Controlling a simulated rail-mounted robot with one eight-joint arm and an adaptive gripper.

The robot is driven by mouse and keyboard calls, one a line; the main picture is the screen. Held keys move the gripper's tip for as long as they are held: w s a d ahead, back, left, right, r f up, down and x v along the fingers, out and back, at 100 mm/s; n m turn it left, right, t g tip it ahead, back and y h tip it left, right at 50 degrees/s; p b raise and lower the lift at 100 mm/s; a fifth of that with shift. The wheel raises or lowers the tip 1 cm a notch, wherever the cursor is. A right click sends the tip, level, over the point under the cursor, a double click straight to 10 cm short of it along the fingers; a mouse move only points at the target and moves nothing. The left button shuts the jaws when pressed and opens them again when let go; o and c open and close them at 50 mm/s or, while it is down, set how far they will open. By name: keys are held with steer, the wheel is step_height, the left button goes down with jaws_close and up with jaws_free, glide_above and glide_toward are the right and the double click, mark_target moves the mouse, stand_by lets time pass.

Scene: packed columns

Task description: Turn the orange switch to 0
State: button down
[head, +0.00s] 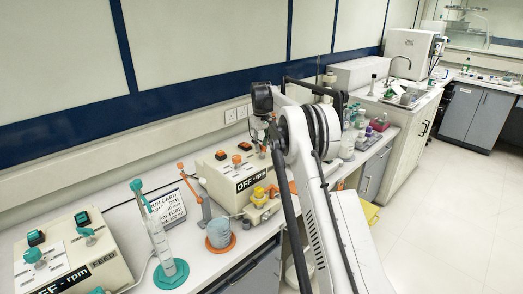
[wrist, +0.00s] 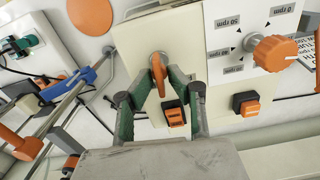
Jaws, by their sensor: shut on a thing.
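In the wrist view an orange switch handle (wrist: 158,72) stands up from a cream panel. My gripper (wrist: 159,76), with green fingers, is shut on this handle, one finger on each side. The fingers partly hide the handle's base and any marks around it. In the head view the cream box (head: 242,185) marked "OFF" and "rpm" is below my arm, with orange controls on its top. My gripper's fingertips cannot be made out clearly there.
In the wrist view an orange knob (wrist: 272,50) on a white rpm dial and orange rockers (wrist: 173,114) (wrist: 246,103) are close by. In the head view a teal-switch box (head: 70,255), a teal cylinder stand (head: 172,274) and an orange stand (head: 220,235) crowd the bench.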

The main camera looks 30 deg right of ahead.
steer(key=n+b, duration=0.2)
steer(key=n, duration=0.3)
steer(key=shift+a+n, duration=0.15)
steer(key=shift+n, duration=0.15)
steer(key=shift+s+n+b, duration=0.1)
steer(key=shift+n+b, duration=0.3)
steer(key=shift+n, duration=1.8)
steer(key=c, duration=1.7)
jaws_free()
steer(key=shift+r, duration=0.15)
step_height(320, 180, up, 12)
steer(key=shift+f, duration=0.1)
steer(key=shift+a, duration=0.1)
